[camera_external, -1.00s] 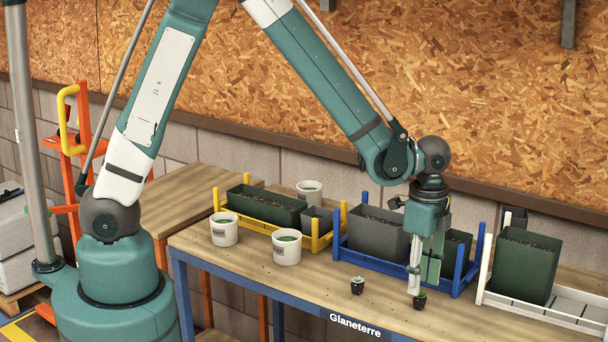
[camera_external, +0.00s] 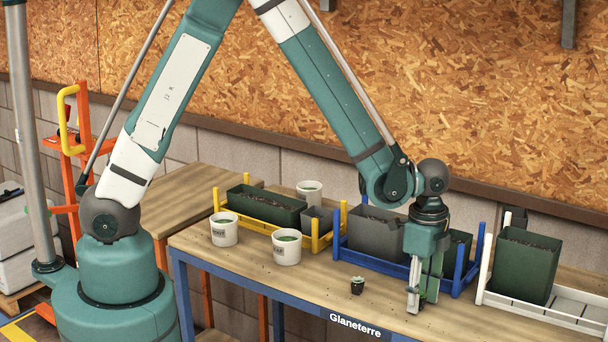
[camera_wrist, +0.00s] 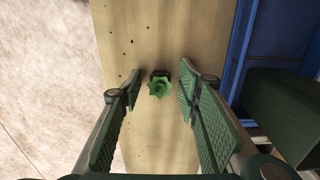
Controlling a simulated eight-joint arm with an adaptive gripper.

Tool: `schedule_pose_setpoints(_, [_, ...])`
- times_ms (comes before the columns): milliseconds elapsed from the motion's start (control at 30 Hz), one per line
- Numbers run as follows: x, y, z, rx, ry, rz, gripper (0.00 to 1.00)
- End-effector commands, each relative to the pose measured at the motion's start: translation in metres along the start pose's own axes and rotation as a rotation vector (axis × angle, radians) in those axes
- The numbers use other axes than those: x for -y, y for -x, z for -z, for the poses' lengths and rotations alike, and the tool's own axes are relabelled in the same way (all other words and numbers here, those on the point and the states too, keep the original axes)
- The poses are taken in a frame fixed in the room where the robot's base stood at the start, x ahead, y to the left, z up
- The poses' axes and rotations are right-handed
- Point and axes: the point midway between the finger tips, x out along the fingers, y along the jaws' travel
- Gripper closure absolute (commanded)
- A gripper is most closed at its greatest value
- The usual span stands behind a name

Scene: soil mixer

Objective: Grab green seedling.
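The green seedling (camera_wrist: 159,88) shows in the wrist view as a star-shaped green plant in a small black pot on the wooden table. It lies between my gripper's (camera_wrist: 158,92) two green ribbed finger pads, with a gap on each side. In the external view my gripper (camera_external: 418,298) points down at the table's front edge.
Behind my gripper is a blue rack (camera_external: 345,255) with dark planters. A white rack (camera_external: 545,309) with a green planter (camera_external: 525,265) stands at right. White pots (camera_external: 287,248) and a yellow rack (camera_external: 315,243) stand at left. The table's front edge is close by.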

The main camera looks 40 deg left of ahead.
Motion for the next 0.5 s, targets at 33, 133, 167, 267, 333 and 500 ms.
schedule_pose_setpoints(33, [0.0000, 0.0000, 0.0000, 0.000, 0.000, 0.000, 0.67])
schedule_pose_setpoints(133, [0.0001, 0.0001, 0.0000, 0.000, 0.000, 0.000, 0.67])
schedule_pose_setpoints(167, [0.0001, 0.0001, 0.0000, 0.000, 0.000, 0.000, 0.67])
schedule_pose_setpoints(267, [0.0000, 0.0001, 0.0000, 0.000, 0.000, 0.000, 0.67])
schedule_pose_setpoints(333, [0.0001, 0.0001, 0.0001, 0.000, 0.000, 0.000, 0.73])
schedule_pose_setpoints(500, [0.0001, 0.0002, 0.0000, 0.000, 0.000, 0.000, 0.92])
